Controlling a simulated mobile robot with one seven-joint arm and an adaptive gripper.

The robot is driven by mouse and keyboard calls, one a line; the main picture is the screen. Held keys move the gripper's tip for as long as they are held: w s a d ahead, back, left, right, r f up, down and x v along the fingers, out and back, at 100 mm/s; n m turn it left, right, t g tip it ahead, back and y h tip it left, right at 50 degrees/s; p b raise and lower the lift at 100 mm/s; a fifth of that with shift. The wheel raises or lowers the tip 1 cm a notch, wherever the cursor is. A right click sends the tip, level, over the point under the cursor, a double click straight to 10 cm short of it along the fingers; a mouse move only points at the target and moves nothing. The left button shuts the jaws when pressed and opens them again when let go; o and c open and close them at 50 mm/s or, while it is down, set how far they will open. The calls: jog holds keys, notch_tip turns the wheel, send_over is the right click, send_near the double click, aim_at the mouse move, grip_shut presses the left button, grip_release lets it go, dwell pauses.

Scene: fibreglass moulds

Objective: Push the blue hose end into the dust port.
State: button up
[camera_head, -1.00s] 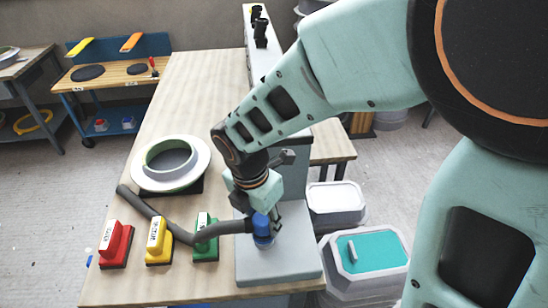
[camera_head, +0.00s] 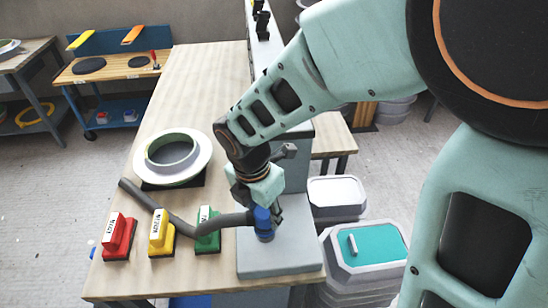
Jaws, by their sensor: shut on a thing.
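The blue hose end (camera_head: 262,217) is a short blue cuff on a dark grey hose (camera_head: 227,221). My gripper (camera_head: 266,208) is shut on it from above and partly hides it. The hose end stands roughly upright over the top of a grey box (camera_head: 293,240) at the table's front right corner. A blue part shows below the jaws, close to the box top. The dust port's opening is hidden, and I cannot tell whether the hose end is inside it or just above it.
A round pale mould (camera_head: 197,165) lies farther back on the wooden table (camera_head: 190,92). Bins with a teal lid (camera_head: 374,247) stand right of the table.

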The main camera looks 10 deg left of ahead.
jog(key=shift+f+b, duration=0.4)
jog(key=shift+f, duration=0.25)
jog(key=o, duration=1.2)
jog(key=shift+c, duration=0.2)
jog(key=shift+r, duration=0.15)
jog(key=r, duration=0.5)
jog(key=s+r, duration=0.1)
jog(key=r, duration=0.1)
jog(key=shift+a+r, duration=0.2)
jog(key=shift+a, duration=0.1)
